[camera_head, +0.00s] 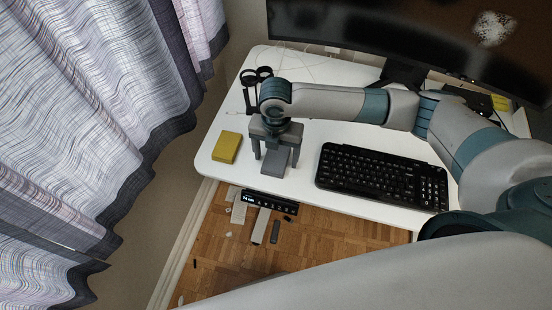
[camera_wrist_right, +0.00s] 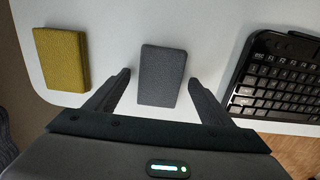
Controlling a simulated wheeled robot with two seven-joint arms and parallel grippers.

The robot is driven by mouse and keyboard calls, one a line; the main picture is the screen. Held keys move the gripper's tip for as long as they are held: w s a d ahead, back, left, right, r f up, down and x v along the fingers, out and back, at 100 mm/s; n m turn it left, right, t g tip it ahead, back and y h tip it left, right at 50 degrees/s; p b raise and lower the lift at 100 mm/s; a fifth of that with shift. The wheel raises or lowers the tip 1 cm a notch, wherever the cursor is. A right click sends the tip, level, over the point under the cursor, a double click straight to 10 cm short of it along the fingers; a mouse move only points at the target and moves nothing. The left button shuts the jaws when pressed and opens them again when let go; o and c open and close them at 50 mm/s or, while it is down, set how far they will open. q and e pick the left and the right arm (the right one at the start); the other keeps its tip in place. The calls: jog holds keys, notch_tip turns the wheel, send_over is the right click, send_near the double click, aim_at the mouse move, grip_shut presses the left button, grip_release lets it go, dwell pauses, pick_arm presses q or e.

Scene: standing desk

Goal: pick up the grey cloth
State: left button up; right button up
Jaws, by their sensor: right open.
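The grey cloth (camera_head: 272,161) is a small dark grey block-like piece lying on the white desk, left of the keyboard. It also shows in the right wrist view (camera_wrist_right: 162,75), lying between and slightly beyond the fingertips. My right gripper (camera_head: 276,151) is over the cloth with its fingers pointing down. In the right wrist view the right gripper (camera_wrist_right: 160,80) is open, with one finger on each side of the cloth and visible gaps between. Nothing is held. My left gripper is not in view.
A yellow block (camera_head: 227,147) lies left of the cloth near the desk's left edge. A black keyboard (camera_head: 382,175) lies to the right. A monitor (camera_head: 400,35) stands at the back. The white desk (camera_head: 305,150) is bare on both sides of the cloth.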

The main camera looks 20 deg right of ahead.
aim_at(276, 158)
jog(key=shift+c, duration=0.3)
jog(key=c, duration=1.1)
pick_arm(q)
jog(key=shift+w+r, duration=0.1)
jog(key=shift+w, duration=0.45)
pick_arm(e)
jog(key=shift+o, duration=0.2)
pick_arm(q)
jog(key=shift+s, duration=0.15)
pick_arm(e)
jog(key=shift+r, duration=0.15)
